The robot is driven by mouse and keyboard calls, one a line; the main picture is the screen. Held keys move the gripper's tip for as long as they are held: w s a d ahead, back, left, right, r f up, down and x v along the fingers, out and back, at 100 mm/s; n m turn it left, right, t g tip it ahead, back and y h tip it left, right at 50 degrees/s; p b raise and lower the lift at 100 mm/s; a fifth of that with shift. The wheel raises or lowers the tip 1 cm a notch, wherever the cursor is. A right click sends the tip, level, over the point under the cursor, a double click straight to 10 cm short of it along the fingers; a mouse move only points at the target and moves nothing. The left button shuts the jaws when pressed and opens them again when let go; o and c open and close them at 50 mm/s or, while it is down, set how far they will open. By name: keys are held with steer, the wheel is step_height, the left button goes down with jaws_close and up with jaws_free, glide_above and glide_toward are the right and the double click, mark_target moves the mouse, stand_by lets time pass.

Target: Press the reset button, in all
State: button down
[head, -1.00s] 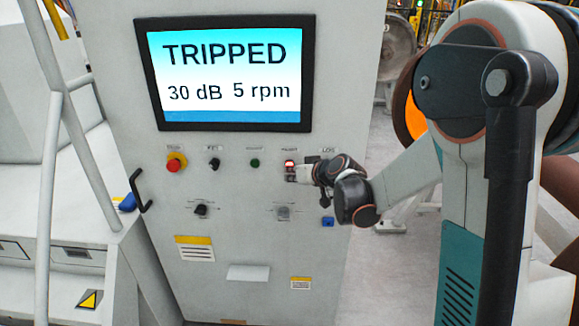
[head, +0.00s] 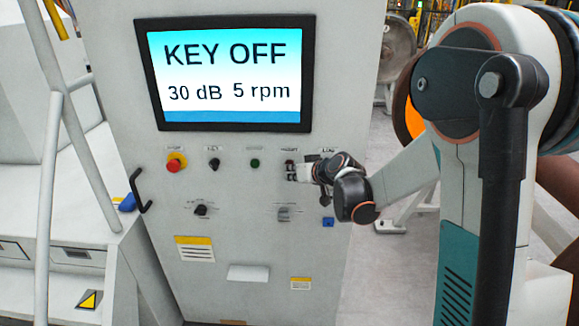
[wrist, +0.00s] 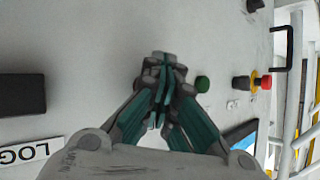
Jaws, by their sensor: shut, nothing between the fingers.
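The control cabinet's screen (head: 225,72) reads KEY OFF, with 30 dB and 5 rpm below. My gripper (head: 292,172) is shut and empty, its fingertips at the panel right of the green button (head: 254,163). The reset button is hidden or too small to tell apart from the fingertips; the small label above that spot cannot be read surely. In the wrist view my shut fingers (wrist: 165,65) point at the grey panel, and the green button (wrist: 202,84) sits just right of them. Whether the fingertips touch the panel cannot be told.
Left of the green button are a black switch (head: 213,163) and a red emergency stop (head: 174,164) on yellow. Below are a black knob (head: 201,211), a grey switch (head: 284,213) and a blue button (head: 328,222). A black handle (head: 138,192) sticks out at the left edge.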

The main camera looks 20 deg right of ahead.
stand_by(0.4)
steer(key=shift+s+a, duration=0.25)
steer(key=shift+s, duration=0.5)
steer(key=shift+s, duration=0.1)
steer(key=shift+s+a, duration=0.25)
steer(key=shift+s, duration=0.5)
steer(key=shift+s+a, duration=0.25)
steer(key=shift+s, duration=0.55)
steer(key=shift+s+a, duration=0.25)
steer(key=shift+s, duration=0.5)
